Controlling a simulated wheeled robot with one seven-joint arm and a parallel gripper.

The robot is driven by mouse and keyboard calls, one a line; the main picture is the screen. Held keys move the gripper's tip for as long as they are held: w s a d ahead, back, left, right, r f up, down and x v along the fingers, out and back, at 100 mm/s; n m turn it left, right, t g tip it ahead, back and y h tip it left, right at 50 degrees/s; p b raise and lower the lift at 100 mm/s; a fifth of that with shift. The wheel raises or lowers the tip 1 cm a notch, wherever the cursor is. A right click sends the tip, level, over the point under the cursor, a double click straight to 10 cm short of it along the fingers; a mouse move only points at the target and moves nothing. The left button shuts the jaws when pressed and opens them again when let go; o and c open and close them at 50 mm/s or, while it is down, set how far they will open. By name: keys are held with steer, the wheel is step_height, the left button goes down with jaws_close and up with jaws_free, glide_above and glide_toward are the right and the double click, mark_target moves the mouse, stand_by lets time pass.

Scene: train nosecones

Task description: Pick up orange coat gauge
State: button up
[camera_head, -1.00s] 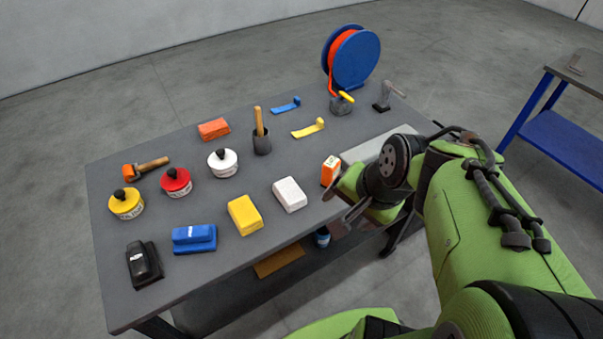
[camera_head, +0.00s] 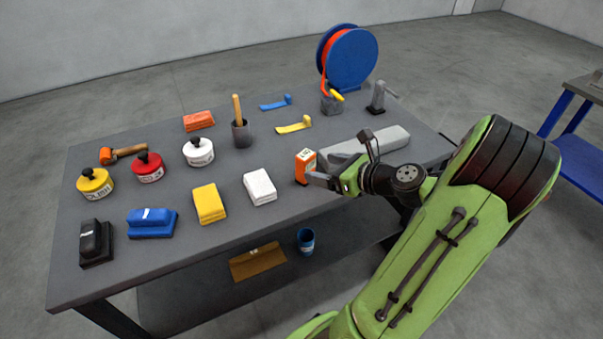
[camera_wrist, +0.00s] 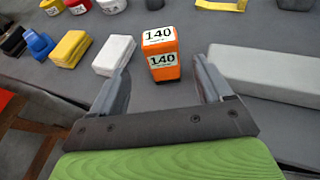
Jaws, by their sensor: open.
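The orange coat gauge (camera_head: 305,166) stands upright near the table's front edge, right of the white block. In the wrist view the gauge (camera_wrist: 161,56) shows white labels reading 140 on its top and front. My gripper (camera_head: 318,180) is beside the gauge in the head view, at its lower right. In the wrist view my gripper (camera_wrist: 165,78) is open, its two fingers pointing toward the gauge. The gauge lies between the finger lines, near and slightly beyond the tips. I cannot tell whether a finger touches it.
A long grey block (camera_head: 362,145) lies right of the gauge, close to my gripper. A white block (camera_head: 260,187) and a yellow block (camera_head: 209,204) lie to the left. A blue reel (camera_head: 349,58) stands at the back. The grey tabletop (camera_head: 160,265) has free room in front.

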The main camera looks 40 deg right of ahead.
mark_target(300, 164)
steer(key=b+x, duration=0.1)
steer(key=x, duration=0.2)
steer(key=b+x, duration=0.1)
steer(key=x, duration=0.2)
steer(key=b+x, duration=0.1)
steer(key=x, duration=0.2)
steer(key=shift+d+f, duration=0.15)
steer(key=shift+f, duration=0.35)
steer(key=shift+r, duration=0.1)
